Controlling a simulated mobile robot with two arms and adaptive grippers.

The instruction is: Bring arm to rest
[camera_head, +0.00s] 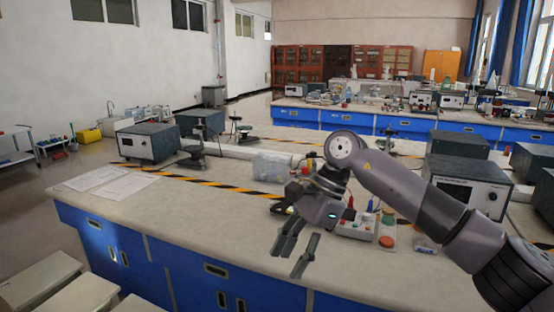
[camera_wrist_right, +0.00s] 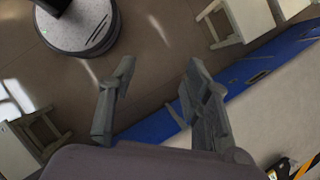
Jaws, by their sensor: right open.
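My right gripper (camera_head: 296,252) hangs over the front part of the workbench (camera_head: 190,238) in the head view. Its arm comes in from the right, bends at a raised elbow, and the fingers point down toward the bench's front edge. The two fingers are apart with nothing between them. In the right wrist view the same gripper (camera_wrist_right: 155,95) shows open and empty, with the floor and the blue bench front beyond it. My left gripper is not in either view.
A control box with colored knobs (camera_head: 356,228) stands close behind the gripper. Grey instruments (camera_head: 149,142) and (camera_head: 468,190) stand left and right. Papers (camera_head: 110,182) lie at the left. Stools (camera_head: 42,280) stand before the bench. The bench's front left is clear.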

